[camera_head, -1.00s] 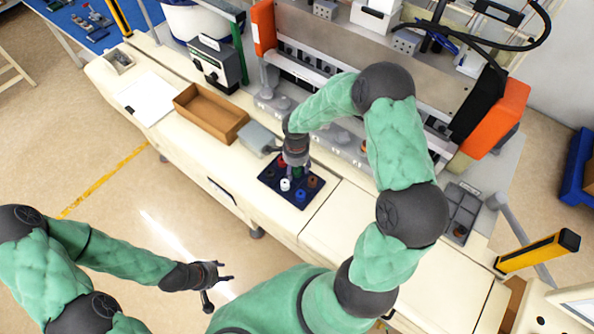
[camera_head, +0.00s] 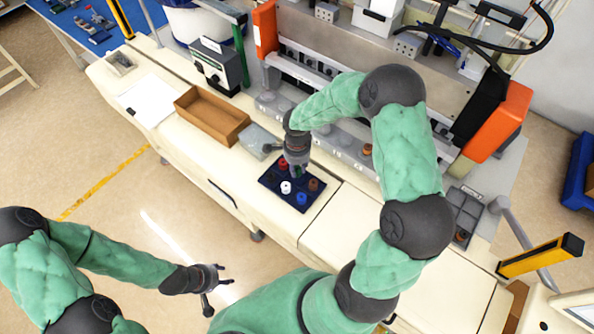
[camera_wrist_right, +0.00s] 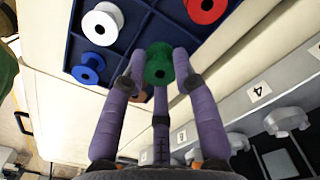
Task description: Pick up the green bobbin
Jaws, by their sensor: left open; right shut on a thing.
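The green bobbin (camera_wrist_right: 159,65) is between the fingers of my right gripper (camera_wrist_right: 160,72), which is shut on it, in the right wrist view. In the head view the right gripper (camera_head: 297,170) is over the dark blue tray (camera_head: 269,182), and a bit of green shows at its fingertips. The exact height of the bobbin above the tray is hard to tell. A red bobbin (camera_head: 283,164), a white bobbin (camera_head: 286,187), a blue bobbin (camera_head: 302,198) and a brown bobbin (camera_head: 313,184) stand in the tray. My left gripper (camera_head: 222,275) is open and empty, over the floor in front of the bench.
A brown open box (camera_head: 233,133) and a white sheet (camera_head: 147,98) lie left of the tray on the bench. A grey compartment tray (camera_head: 462,212) is at the right. Numbered feeder fixtures (camera_wrist_right: 286,122) run behind the blue tray. The bench right of the tray is clear.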

